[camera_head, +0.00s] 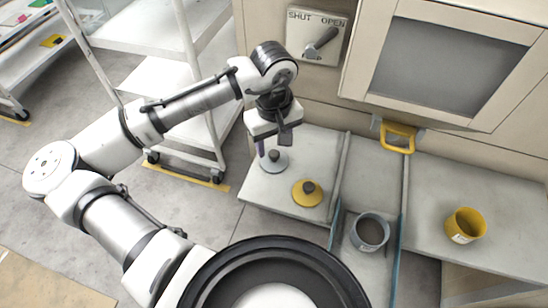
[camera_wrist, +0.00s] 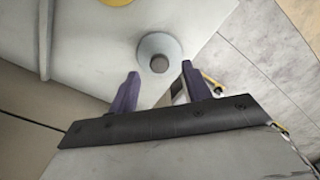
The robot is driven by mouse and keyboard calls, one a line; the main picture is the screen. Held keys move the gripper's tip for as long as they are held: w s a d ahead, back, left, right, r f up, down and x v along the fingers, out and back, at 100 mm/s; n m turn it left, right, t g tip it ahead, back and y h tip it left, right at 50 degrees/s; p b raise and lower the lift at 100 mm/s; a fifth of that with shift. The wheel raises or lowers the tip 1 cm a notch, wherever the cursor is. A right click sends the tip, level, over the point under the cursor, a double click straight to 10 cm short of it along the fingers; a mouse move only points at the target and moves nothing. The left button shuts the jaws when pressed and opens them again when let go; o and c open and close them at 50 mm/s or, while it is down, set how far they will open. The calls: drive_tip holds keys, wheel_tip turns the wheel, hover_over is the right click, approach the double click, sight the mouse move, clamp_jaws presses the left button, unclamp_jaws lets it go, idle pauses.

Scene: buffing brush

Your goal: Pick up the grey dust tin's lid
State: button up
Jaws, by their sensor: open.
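The grey dust tin's lid (camera_head: 279,167) is a small grey disc with a dark knob, lying on the left part of the pale worktop. In the wrist view the lid (camera_wrist: 148,43) lies just beyond the fingertips, its brown knob in line with the gap between them. My gripper (camera_head: 273,146) is above the lid, pointing down, its two purple fingers apart and nothing between them. The fingers also show in the wrist view (camera_wrist: 159,72). The grey tin (camera_head: 370,232) stands open in a lower channel to the right.
A yellow lid (camera_head: 307,197) with a dark knob lies close to the right of the grey lid. A yellow tin (camera_head: 465,226) stands at far right. A cabinet with a SHUT/OPEN lever (camera_head: 320,42) rises behind. A white shelf trolley (camera_head: 178,93) stands left.

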sight(274, 157)
drive_tip(key=shift+f, duration=1.4)
drive_tip(key=c, duration=1)
drive_tip(key=shift+c, duration=0.2)
